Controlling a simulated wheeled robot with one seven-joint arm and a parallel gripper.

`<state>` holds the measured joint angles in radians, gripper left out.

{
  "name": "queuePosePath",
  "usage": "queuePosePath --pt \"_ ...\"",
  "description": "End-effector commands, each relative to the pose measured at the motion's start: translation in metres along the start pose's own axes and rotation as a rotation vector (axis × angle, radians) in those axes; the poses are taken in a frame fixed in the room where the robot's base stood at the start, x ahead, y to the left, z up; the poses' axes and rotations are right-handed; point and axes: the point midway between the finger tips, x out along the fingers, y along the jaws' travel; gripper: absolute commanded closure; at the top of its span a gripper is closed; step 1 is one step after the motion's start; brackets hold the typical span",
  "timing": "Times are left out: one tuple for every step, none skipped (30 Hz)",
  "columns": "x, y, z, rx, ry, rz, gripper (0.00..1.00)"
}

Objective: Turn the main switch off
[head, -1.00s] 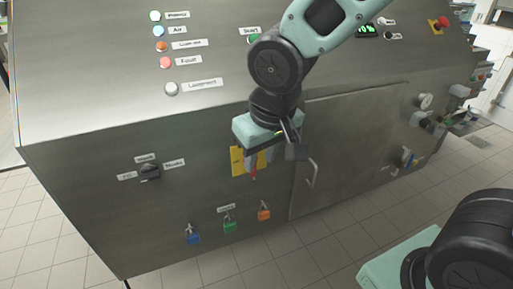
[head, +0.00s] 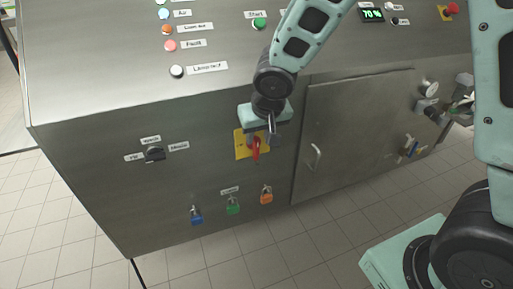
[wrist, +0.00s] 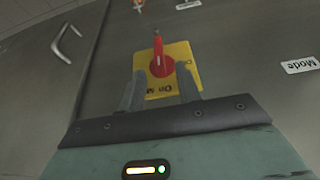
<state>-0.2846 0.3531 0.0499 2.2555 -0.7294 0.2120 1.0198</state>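The main switch is a red handle (head: 256,147) on a yellow plate (head: 241,146) on the machine's front panel. In the wrist view the red handle (wrist: 160,62) stands between and just beyond my fingertips, on the yellow plate (wrist: 183,54) with partly hidden lettering. My gripper (wrist: 160,84) is open, one finger on each side of the handle's lower end. I see no clear contact. In the head view my gripper (head: 271,128) is in front of the plate's upper right and covers part of it.
A black mode knob (head: 154,154) is to the left. Blue (head: 196,216), green (head: 233,206) and orange (head: 266,195) padlocks hang below. A cabinet door with a handle (head: 315,156) is to the right. Buttons and lamps line the sloped top.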

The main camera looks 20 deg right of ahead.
Motion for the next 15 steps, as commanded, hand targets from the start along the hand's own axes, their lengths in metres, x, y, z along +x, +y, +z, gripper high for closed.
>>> queuePosePath --pt "0.013 0.000 0.002 -0.002 -0.003 0.001 0.66" --pt "0.018 0.000 0.002 -0.003 -0.003 0.001 0.66" --pt "0.024 0.000 0.002 -0.002 -0.002 0.001 0.66" --pt "0.029 0.000 0.001 -0.002 -0.002 0.001 0.66" --pt "0.032 0.000 0.001 -0.001 -0.002 0.001 0.66" --pt "0.036 0.000 0.001 -0.002 -0.001 0.001 0.66" --pt "0.039 -0.001 0.001 -0.002 -0.001 0.001 0.66" --pt "0.042 0.000 0.001 -0.001 -0.001 0.000 0.66" --pt "0.045 0.000 0.001 -0.001 -0.001 0.001 0.66" --pt "0.046 0.000 0.000 -0.001 0.000 0.001 0.66" --pt "0.047 0.000 0.000 -0.001 0.000 0.001 0.66" --pt "0.048 0.000 0.000 -0.001 0.000 0.000 0.66" --pt "0.049 0.000 0.000 0.000 0.000 0.000 0.66" --pt "0.049 0.000 0.000 0.000 0.000 0.000 0.66" --pt "0.049 0.000 0.000 0.000 0.000 0.000 0.66"
